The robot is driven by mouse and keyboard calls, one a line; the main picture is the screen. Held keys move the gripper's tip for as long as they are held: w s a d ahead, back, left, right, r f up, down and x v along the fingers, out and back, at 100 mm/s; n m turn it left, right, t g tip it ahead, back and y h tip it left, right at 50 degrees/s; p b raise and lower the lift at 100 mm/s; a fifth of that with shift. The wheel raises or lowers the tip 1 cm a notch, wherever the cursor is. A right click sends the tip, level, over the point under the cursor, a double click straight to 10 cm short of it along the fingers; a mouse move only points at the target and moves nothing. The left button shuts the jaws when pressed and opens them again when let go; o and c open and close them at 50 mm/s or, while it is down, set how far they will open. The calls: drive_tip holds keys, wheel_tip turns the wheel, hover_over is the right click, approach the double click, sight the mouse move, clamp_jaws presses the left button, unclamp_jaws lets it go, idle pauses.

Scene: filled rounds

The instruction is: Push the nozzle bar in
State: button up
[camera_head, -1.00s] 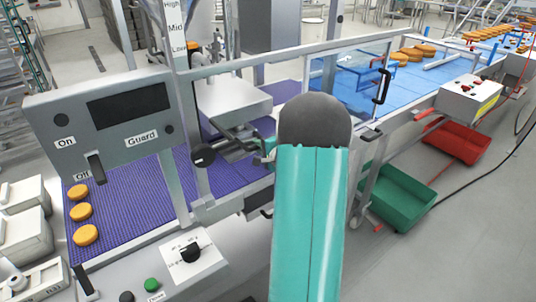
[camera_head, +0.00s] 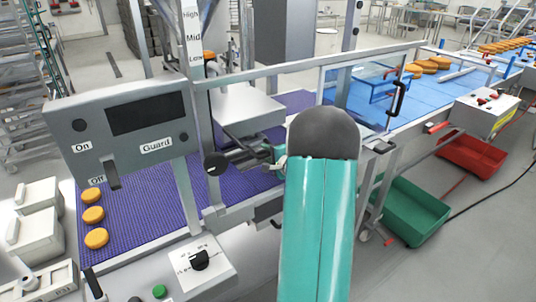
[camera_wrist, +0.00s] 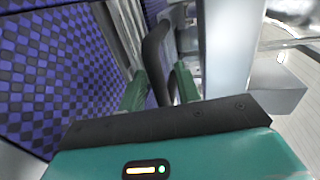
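The nozzle bar (camera_head: 243,158) is a dark grey bar assembly crossing above the purple belt, with a round black knob (camera_head: 215,163) at its left end. My gripper (camera_head: 279,164) is at the right end of this assembly, largely hidden behind my teal arm in the head view. In the wrist view, my gripper's two green fingers (camera_wrist: 160,88) stand apart on either side of a curved dark handle (camera_wrist: 154,55). A gap shows beside the handle, so the fingers look open around it; contact cannot be told. Whether this handle belongs to the nozzle bar is unclear.
A grey control panel (camera_head: 125,125) and metal frame posts stand left of the bar. The purple belt (camera_head: 150,205) carries round orange pieces. A guard frame with a black handle (camera_head: 398,97) is at right. Green (camera_head: 410,210) and red (camera_head: 472,157) crates sit on the floor.

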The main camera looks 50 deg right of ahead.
drive_tip(key=v, duration=1.4)
drive_tip(key=shift+d+r, duration=0.1)
drive_tip(key=shift+d, duration=0.05)
